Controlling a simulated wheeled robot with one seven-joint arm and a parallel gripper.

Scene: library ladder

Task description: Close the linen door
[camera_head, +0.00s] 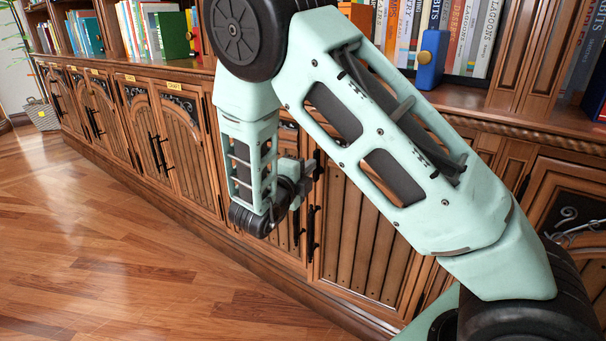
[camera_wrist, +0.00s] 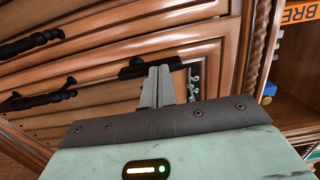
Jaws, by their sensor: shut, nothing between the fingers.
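A row of wooden cabinet doors runs along the base of the bookcase. No linen label is readable, so I cannot tell which door is the linen one. A slatted door (camera_head: 362,240) stands behind and below my arm, with black bar handles (camera_head: 312,232) at its left edge; it looks flush, though my arm hides much of its upper part. My gripper (camera_wrist: 160,72) is shut and empty, its fingers pointing at the cabinet front. In the wrist view the fingertips are close beside a black fitting (camera_wrist: 136,69); contact is unclear. Black handles (camera_wrist: 30,45) show at left.
A door to the left carries a brass CRAFT label (camera_head: 177,86). Books (camera_head: 472,38) and a blue bookend (camera_head: 431,60) stand on the shelf above. A basket (camera_head: 42,115) stands at the far left. The wooden floor (camera_head: 120,240) at left is clear.

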